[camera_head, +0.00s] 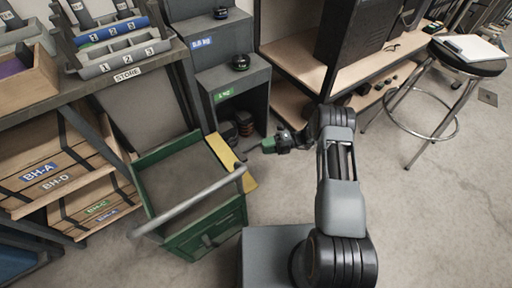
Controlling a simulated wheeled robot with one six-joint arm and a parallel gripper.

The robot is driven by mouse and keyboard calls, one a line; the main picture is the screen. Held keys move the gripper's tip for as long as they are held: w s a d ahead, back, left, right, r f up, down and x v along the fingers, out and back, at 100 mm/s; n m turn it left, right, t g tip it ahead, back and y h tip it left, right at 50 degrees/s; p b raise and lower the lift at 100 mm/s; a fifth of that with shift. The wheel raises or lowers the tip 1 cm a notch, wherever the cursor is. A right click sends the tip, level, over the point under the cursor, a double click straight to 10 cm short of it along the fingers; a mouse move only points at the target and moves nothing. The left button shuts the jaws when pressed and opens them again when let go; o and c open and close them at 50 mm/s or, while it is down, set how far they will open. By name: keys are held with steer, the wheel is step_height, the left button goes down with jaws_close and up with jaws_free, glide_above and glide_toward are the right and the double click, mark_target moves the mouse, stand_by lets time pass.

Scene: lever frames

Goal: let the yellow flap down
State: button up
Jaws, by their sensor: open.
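The yellow flap (225,154) is a narrow strip along the right side of the green cart (160,157). It sticks out from the cart's edge, and its exact tilt is hard to tell. The cart's grey handle bar crosses in front of its near end. My gripper (247,152) is open and empty, just right of the flap and pointing left towards it. The fingers are small in this view, and I cannot tell whether they touch the flap.
A grey stepped stand (238,78) with dark weights is behind the flap. A wooden shelf unit (290,65) is behind my arm. A storage rack (60,140) stands left of the cart. A stool (470,68) is at the right. Floor is clear at lower right.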

steer(key=shift+w+d, duration=0.2)
steer(key=shift+d, duration=0.8)
steer(key=shift+r, duration=0.1)
steer(key=s+r+n+h+p, duration=0.25)
steer(key=r+n+p, duration=0.25)
steer(key=r, duration=0.6)
steer(key=s+r+n+h+p, duration=0.2)
steer(key=r+n+h+p, duration=0.3)
steer(key=r, duration=0.6)
steer(key=s+r+n+h+p, duration=0.25)
steer(key=r+n+p, duration=0.3)
steer(key=r, duration=0.55)
steer(key=s+d+r+n+t+h+p, duration=0.2)
steer(key=s+r+n+p, duration=0.3)
steer(key=r, duration=0.3)
steer(key=s+d+r+n+t+h+p, duration=0.2)
steer(key=s+r+n+p, duration=0.3)
steer(key=r+n, duration=0.2)
steer(key=s+d+r+n+t+h+p, duration=0.2)
steer(key=s+d+r+n+h+p, duration=0.1)
steer(key=r, duration=0.6)
steer(key=s+n+p, duration=0.1)
steer(key=n+p, duration=0.1)
steer(key=n, duration=0.1)
steer(key=shift+s+r+t, duration=0.3)
steer(key=shift+s+r, duration=0.1)
steer(key=shift+n, duration=0.25)
